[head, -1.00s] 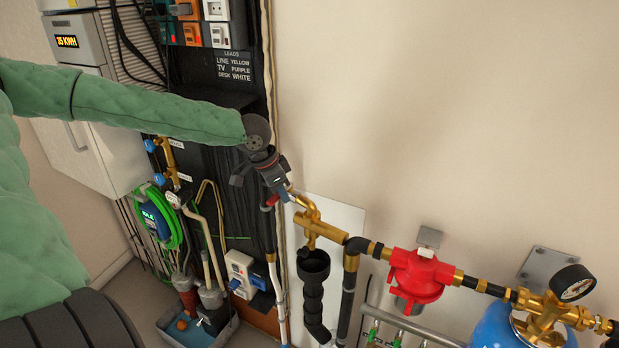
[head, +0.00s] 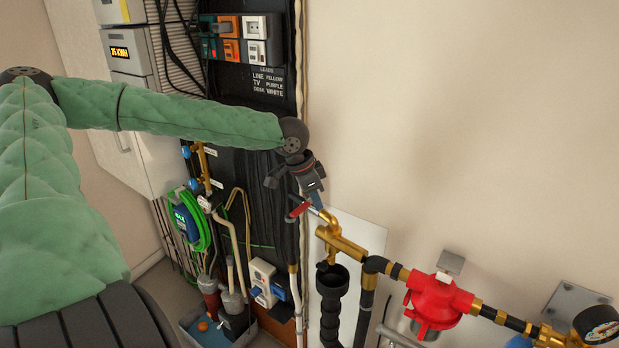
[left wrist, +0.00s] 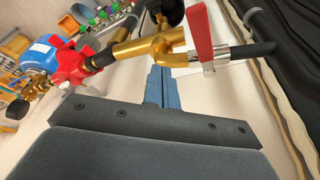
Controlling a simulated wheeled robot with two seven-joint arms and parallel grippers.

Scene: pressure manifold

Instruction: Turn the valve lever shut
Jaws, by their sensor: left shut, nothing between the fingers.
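The red valve lever (head: 300,208) sits on a metal valve body at the left end of the brass pipe fitting (head: 340,240). In the left wrist view the lever (left wrist: 199,35) stands up from the silver valve body (left wrist: 208,62), with a black hose end to its right. My left gripper (head: 317,200) is just above and right of the lever, its blue fingers (left wrist: 160,85) shut and empty. In the left wrist view the fingers lie left of the lever, close below the brass pipe; I cannot tell whether they touch it. My right gripper is not in view.
A red regulator (head: 440,295) and a pressure gauge (head: 597,324) stand along the pipe to the right. A black drain funnel (head: 332,280) is below the fitting. A dark panel with cables (head: 270,140) is at left. The wall above right is clear.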

